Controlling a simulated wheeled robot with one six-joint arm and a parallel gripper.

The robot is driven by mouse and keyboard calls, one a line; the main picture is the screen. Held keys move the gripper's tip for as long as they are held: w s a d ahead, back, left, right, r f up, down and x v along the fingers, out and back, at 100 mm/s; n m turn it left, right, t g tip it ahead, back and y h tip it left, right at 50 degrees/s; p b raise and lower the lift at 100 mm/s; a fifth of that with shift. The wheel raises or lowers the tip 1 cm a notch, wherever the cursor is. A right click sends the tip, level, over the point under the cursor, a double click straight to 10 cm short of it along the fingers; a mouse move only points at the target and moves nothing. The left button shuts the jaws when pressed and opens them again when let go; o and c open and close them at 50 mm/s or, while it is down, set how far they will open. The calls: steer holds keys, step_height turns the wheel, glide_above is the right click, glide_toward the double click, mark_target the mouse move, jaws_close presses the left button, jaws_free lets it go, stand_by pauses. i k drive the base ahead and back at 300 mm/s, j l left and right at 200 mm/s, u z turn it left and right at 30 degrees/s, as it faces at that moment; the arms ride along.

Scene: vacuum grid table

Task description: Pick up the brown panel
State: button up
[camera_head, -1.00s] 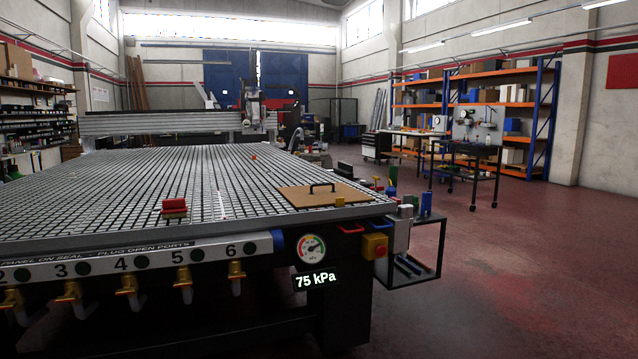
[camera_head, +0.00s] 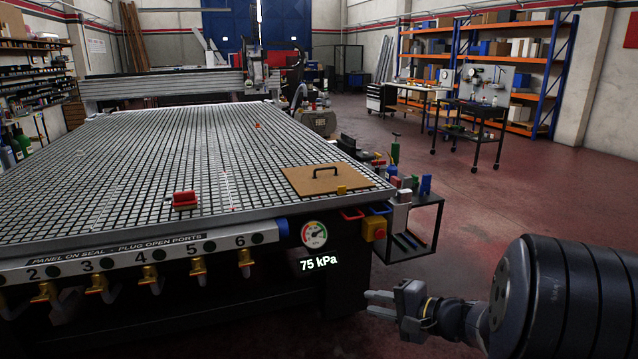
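The brown panel (camera_head: 312,184) lies flat on the near right corner of the grid table (camera_head: 130,215). A black handle (camera_head: 326,171) stands up from its top. A small yellow block (camera_head: 341,190) sits at its front edge. My gripper (camera_head: 368,304) is at the lower right, in front of the table and lower in the picture than the panel. Its two fingers point left and are apart, with nothing visible between them. It is well clear of the panel.
A red block (camera_head: 185,199) sits on the grid left of the panel. A gauge (camera_head: 314,234) reading 75 kPa and several yellow valves (camera_head: 198,267) line the table's front. A side shelf (camera_head: 412,232) with small coloured items adjoins the right corner.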

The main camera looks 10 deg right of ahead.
mark_target(321, 178)
steer(key=i, duration=1.45)
steer(key=i+z, duration=0.15)
steer(key=i, duration=0.35)
steer(key=i+j+z, duration=0.1)
steer(key=i, duration=0.35)
steer(key=i+j+z, duration=0.15)
steer(key=i, duration=0.3)
